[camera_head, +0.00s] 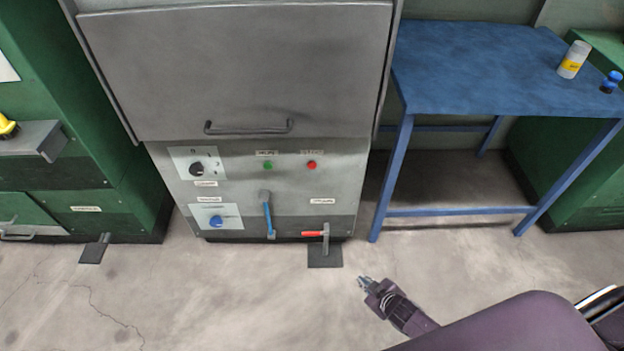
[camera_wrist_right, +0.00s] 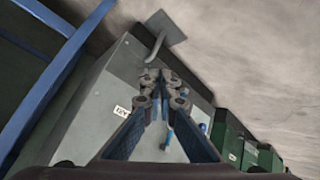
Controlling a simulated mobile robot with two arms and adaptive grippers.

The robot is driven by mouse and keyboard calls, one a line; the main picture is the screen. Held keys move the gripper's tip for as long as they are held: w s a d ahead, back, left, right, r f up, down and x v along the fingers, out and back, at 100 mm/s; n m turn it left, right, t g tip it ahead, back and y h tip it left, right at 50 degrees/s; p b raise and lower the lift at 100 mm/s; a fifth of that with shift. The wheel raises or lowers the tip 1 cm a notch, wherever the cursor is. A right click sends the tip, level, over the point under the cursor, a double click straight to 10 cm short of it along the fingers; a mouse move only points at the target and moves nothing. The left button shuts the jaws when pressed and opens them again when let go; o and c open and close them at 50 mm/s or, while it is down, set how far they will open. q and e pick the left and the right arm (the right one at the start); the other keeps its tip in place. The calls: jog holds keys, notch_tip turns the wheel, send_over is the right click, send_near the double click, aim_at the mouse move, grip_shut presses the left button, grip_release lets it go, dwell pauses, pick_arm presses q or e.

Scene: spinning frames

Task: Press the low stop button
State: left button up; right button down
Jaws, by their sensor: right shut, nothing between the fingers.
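The grey machine front (camera_head: 340,185) carries a small round red button (camera_head: 311,165) under a label. A small green button (camera_head: 267,166) sits to its left at the same height. The labels are too small to read, so I cannot confirm which is the low stop button. A red-handled lever (camera_head: 313,234) sits lower, near the machine's bottom edge. My right gripper (camera_head: 363,283) is shut and empty, in front of the machine and apart from it. In the right wrist view its fingers (camera_wrist_right: 162,84) hide part of the panel; neither button is clearly visible. My left gripper is out of view.
A grey pedal (camera_head: 324,256) lies at the machine's foot. The front floor (camera_head: 220,300) is open.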

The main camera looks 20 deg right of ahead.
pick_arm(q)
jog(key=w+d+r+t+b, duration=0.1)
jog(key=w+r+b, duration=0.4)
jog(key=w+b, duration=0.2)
pick_arm(e)
jog(key=w+a+r+n+t+y, duration=0.1)
jog(key=w+r+n+t, duration=0.1)
jog(key=w+r, duration=0.35)
jog(key=w+a+r+n+t+y, duration=0.1)
jog(key=w+a+r+n+t, duration=0.15)
jog(key=w, duration=0.65)
pick_arm(q)
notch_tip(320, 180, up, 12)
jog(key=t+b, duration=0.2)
jog(key=b, duration=0.5)
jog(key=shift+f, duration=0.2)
pick_arm(e)
jog(key=w+a+r+n+y, duration=0.2)
jog(key=a+r+y, duration=0.1)
jog(key=r, duration=0.4)
jog(key=w+a+r+n+t+y, duration=0.1)
jog(key=w+a+r+n+y, duration=0.2)
jog(key=r, duration=0.4)
jog(key=shift+a, duration=0.3)
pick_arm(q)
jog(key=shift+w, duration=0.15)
pick_arm(e)
jog(key=shift+w+t, duration=0.1)
jog(key=shift+t, duration=0.15)
